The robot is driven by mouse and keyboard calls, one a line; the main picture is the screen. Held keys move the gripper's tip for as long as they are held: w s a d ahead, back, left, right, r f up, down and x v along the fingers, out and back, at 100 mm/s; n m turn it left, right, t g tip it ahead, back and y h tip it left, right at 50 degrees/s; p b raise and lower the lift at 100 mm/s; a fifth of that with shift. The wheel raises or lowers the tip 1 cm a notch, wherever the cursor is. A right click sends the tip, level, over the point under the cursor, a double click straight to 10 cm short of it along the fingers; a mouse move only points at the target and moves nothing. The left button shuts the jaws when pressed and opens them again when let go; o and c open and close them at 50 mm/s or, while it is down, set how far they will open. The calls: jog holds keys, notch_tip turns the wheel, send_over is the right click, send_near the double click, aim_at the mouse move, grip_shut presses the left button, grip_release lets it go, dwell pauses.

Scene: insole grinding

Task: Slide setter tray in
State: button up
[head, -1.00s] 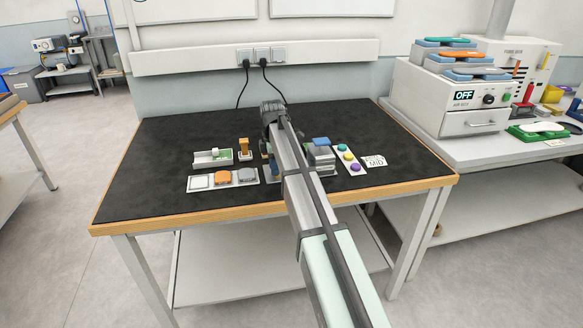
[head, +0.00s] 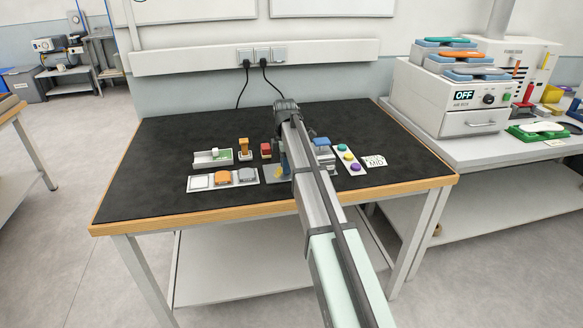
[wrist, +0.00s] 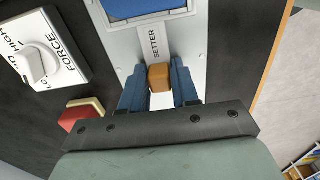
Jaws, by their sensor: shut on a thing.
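The setter tray shows in the wrist view as a light strip marked SETTER (wrist: 156,40) with an orange-brown knob (wrist: 159,77) at its near end. My gripper (wrist: 160,72) has its two blue fingers on either side of this knob and is shut on it. A blue pad (wrist: 146,8) lies beyond the strip, cut off by the top edge. In the head view a blue top (head: 321,142) shows just right of my arm. My arm hides most of the machine and the knob there.
A white FORCE dial (wrist: 38,65) and a red block (wrist: 82,113) are left of the fingers in the wrist view.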

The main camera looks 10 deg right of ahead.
jog(key=shift+d, duration=1.7)
jog(key=o, duration=0.6)
jog(key=shift+r, duration=0.15)
jog(key=shift+r, duration=3.4)
jog(key=shift+s+f, duration=0.1)
